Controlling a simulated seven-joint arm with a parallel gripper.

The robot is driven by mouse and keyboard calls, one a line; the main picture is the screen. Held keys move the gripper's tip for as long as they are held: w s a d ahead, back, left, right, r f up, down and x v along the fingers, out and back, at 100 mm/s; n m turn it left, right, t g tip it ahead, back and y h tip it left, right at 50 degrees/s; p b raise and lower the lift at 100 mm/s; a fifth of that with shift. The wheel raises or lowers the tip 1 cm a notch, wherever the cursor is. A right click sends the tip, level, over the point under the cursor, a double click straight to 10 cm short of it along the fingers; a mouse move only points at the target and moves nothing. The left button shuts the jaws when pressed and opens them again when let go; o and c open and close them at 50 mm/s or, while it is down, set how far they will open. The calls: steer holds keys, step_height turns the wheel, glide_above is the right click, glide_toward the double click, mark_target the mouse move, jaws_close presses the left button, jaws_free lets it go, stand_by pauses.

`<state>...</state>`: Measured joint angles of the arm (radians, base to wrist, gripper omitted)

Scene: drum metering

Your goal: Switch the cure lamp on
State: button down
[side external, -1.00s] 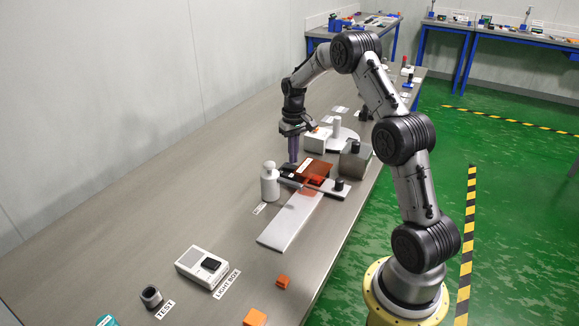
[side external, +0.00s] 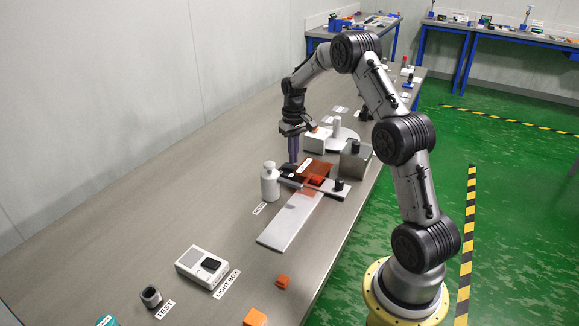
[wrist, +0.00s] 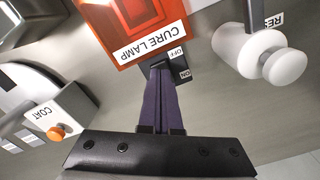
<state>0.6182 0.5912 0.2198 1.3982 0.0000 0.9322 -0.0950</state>
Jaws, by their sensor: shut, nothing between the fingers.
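The cure lamp (wrist: 150,25) is an orange-red translucent box with a white "CURE LAMP" label; it also shows in the side view (side external: 316,168). Beside its label is a dark switch plate (wrist: 183,72) marked OFF nearer the lamp and ON farther away. My gripper (wrist: 160,67) is shut and empty, with dark purple fingers pointing down. In the side view my gripper (side external: 293,161) is at the lamp's left edge. The fingertips overlap the switch plate and hide part of it; I cannot tell whether they touch it or which way the switch is set.
A white bottle (side external: 270,182) stands close to the left of the lamp; it also shows in the wrist view (wrist: 262,52). A white box marked COAT with an orange button (wrist: 57,131) is on the other side. A pale flat strip (side external: 291,221) runs toward the front. The table's left side is clear.

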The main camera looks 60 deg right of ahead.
mark_target(293, 167)
steer(key=shift+f, duration=1.05)
stand_by(0.4)
steer(key=shift+r, duration=3.55)
